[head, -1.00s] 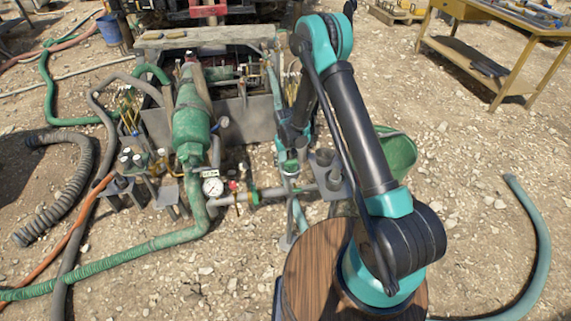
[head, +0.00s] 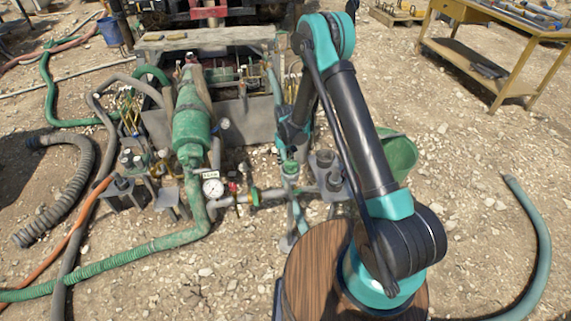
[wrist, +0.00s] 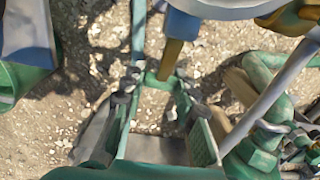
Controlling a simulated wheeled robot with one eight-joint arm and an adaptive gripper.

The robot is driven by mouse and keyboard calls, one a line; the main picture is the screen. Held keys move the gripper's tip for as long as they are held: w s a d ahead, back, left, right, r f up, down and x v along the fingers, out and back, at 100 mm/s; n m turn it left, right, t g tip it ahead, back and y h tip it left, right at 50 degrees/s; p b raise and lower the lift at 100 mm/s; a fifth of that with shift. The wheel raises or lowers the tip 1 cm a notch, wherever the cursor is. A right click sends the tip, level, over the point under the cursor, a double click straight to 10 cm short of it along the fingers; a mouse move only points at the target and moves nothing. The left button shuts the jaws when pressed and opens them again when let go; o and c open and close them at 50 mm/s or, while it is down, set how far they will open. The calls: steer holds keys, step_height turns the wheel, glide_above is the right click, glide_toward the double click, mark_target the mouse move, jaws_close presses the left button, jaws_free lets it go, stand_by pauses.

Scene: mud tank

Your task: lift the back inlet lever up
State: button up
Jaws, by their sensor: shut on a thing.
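My gripper (wrist: 158,92) has its two dark fingertips on either side of a narrow upright piece with a blue upper part and a brown lower part, which I take to be the back inlet lever (wrist: 174,50). It is shut on this lever, though the exact contact is hard to see. In the head view my gripper reaches down beside the pipework right of the green cylinder (head: 191,128). There my wrist and arm hide the lever and most of the fingers.
A pressure gauge (head: 212,188) and grey pipes stand left of my gripper. A green bucket-like container (head: 398,154) is right of my arm. Hoses lie on the gravel at left and right. A yellow workbench (head: 490,45) stands at the back right.

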steer(key=shift+w+r, duration=0.1)
steer(key=shift+r, duration=0.1)
stand_by(0.3)
steer(key=shift+w+a+r, duration=0.1)
steer(key=shift+w+r, duration=0.15)
steer(key=shift+r, duration=0.55)
steer(key=shift+r, duration=0.1)
steer(key=shift+w+r, duration=0.15)
steer(key=shift+r, duration=0.8)
steer(key=shift+r, duration=1.05)
